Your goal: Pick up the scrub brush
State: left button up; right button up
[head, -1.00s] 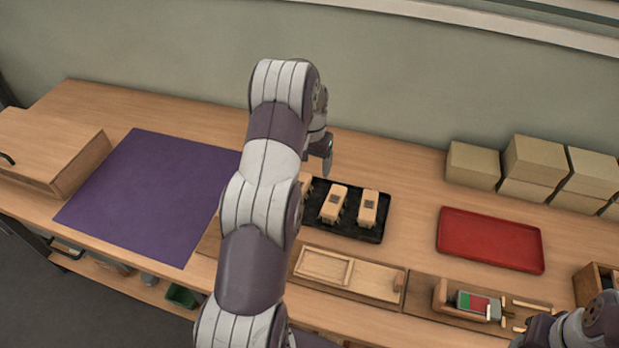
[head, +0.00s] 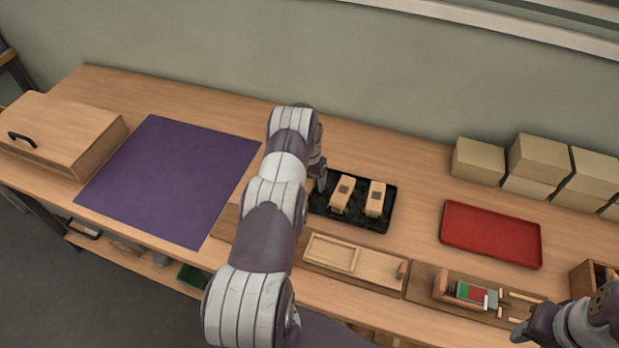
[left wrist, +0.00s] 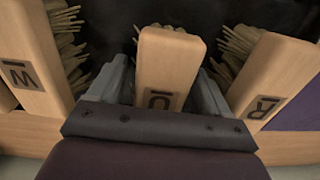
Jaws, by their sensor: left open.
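Scrub brushes with pale wooden blocks and tan bristles sit in a black tray (head: 352,223). Two show in the head view, one at the middle (head: 341,194) and one at the right (head: 375,199); my left arm hides part of the tray. In the left wrist view, a middle brush (left wrist: 168,60) with a dark square mark stands between the fingers of my left gripper (left wrist: 163,90), which is open. Finger contact cannot be told. My left gripper (head: 318,178) is at the tray's left end. My right gripper (head: 519,332) is at lower right.
A purple mat (head: 170,180) and a wooden box (head: 65,130) lie left. A red tray (head: 490,234) and stacked cardboard boxes (head: 540,160) are to the right. Wooden fixtures (head: 355,260) line the front edge. Bare table separates the black and red trays.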

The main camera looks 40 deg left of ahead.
pick_arm(q)
jog(key=shift+s, duration=0.1)
jog(key=c, duration=1.1)
jog(key=shift+r, duration=0.1)
jog(key=shift+r, duration=0.25)
jog(key=r+b, duration=0.1)
jog(key=r, duration=0.2)
jog(key=shift+d+r+b, duration=0.35)
jog(key=shift+d+r, duration=0.05)
jog(key=d+r, duration=0.2)
jog(key=d, duration=0.1)
jog(key=s+d+r+b, duration=0.1)
jog(key=d+r, duration=0.1)
jog(key=d, duration=0.1)
jog(key=d+r+b, duration=0.1)
jog(key=d+r, duration=0.1)
jog(key=d, duration=0.2)
jog(key=shift+s, duration=0.4)
jog(key=shift+d+r, duration=0.3)
jog(key=shift+d, duration=0.05)
